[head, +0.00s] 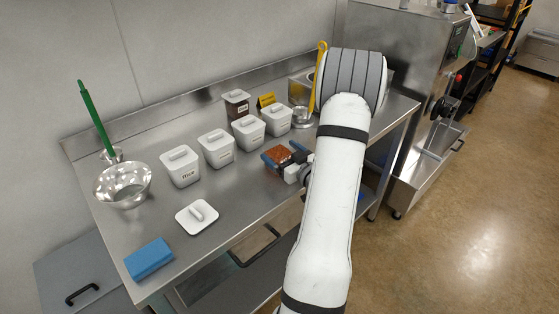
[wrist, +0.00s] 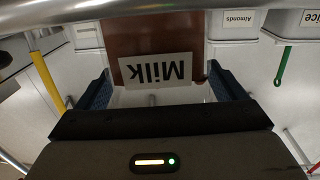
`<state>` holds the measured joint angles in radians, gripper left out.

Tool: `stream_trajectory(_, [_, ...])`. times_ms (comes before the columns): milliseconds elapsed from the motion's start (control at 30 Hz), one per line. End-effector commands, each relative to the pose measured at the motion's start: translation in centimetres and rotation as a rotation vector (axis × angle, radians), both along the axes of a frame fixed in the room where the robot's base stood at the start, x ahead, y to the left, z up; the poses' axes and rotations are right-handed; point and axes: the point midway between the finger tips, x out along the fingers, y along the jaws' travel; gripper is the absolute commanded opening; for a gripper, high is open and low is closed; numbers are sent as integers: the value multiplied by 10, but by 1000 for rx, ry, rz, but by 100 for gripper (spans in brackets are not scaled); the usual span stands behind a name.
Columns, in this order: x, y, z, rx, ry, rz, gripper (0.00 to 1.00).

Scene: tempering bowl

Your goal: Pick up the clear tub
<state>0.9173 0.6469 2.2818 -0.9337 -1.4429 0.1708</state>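The clear tub (head: 278,155) holds reddish-brown pieces and stands without a lid near the front of the steel table. In the wrist view the tub (wrist: 155,35) appears upside down, with a white "Milk" label on its brown side. My gripper (head: 285,157) is at the tub, its blue fingers on either side of it. In the wrist view the gripper (wrist: 160,80) is spread wide around the tub; the left finger is very close to its side and a slight gap seems to show at the right. Contact is hard to judge.
A steel bowl (head: 123,185), a loose white lid (head: 197,216) and a blue sponge (head: 150,258) lie to the left. The table's front edge is close to the gripper.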

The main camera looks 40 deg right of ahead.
Motion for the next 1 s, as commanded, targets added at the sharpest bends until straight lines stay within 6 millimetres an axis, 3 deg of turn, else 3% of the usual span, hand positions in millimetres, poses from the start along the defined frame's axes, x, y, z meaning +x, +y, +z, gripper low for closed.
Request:
stream_trajectory(500, [-1, -1, 0, 0, 0, -1, 48])
stream_trajectory(833, [-1, -1, 4, -2, -2, -2, 47])
stream_trajectory(1000, [-1, -1, 17, -4, -4, -1, 47])
